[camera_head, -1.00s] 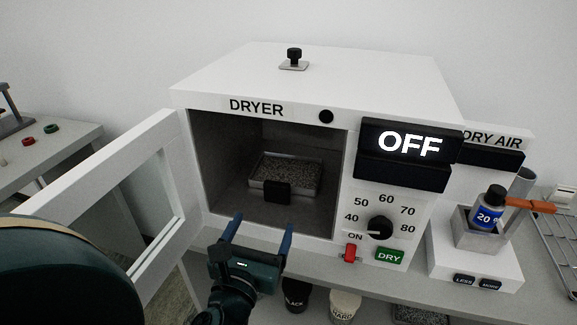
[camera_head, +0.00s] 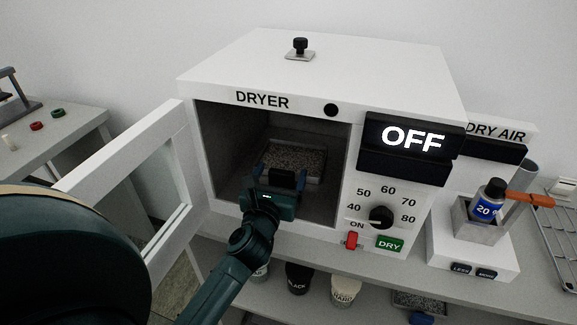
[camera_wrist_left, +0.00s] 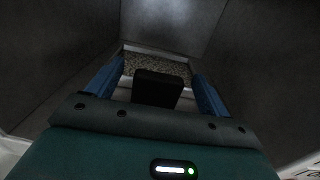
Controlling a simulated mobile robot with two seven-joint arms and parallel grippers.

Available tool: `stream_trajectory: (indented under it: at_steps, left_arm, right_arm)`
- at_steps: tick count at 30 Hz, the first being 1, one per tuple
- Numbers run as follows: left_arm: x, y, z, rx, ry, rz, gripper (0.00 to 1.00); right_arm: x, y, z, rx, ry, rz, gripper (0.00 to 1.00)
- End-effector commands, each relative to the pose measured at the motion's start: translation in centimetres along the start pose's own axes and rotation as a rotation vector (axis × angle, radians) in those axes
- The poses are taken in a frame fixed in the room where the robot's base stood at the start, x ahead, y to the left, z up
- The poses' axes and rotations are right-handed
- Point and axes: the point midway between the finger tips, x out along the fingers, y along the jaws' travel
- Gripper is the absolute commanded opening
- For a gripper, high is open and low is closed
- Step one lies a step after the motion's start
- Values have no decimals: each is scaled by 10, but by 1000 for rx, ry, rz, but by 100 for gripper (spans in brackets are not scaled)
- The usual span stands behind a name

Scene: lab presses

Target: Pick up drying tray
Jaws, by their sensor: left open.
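The drying tray (camera_head: 297,158) is a shallow metal tray of grey granules inside the open dryer (camera_head: 303,68). Its black handle (camera_head: 283,179) faces the door opening. My left gripper (camera_head: 281,178) is inside the chamber, open, with its blue fingers on either side of the handle. In the left wrist view the tray's granules (camera_wrist_left: 160,66) show beyond the black handle (camera_wrist_left: 158,88), which lies between the fingers (camera_wrist_left: 157,90). Gaps show between handle and fingers there. My right gripper is not in view.
The dryer door (camera_head: 130,185) stands open at the left, close to my arm. The dryer display (camera_head: 413,139) reads OFF. A red switch (camera_head: 352,241) and green DRY button (camera_head: 390,244) are below the dial.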

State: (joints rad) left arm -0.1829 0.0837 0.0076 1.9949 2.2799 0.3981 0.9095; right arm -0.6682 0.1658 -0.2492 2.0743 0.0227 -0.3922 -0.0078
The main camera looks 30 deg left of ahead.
Motion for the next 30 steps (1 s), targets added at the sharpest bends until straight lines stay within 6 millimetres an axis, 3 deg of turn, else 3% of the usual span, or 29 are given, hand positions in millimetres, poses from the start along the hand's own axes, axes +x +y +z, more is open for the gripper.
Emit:
stream_trajectory:
  at_steps: [3,11,30]
  left_arm:
    - [11,0,1,1,-1,0,80]
    - [12,0,0,1,0,0,79]
    - [12,0,0,0,0,0,27]
  right_arm:
    - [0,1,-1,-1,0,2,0]
    - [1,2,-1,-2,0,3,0]
    - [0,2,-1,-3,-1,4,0]
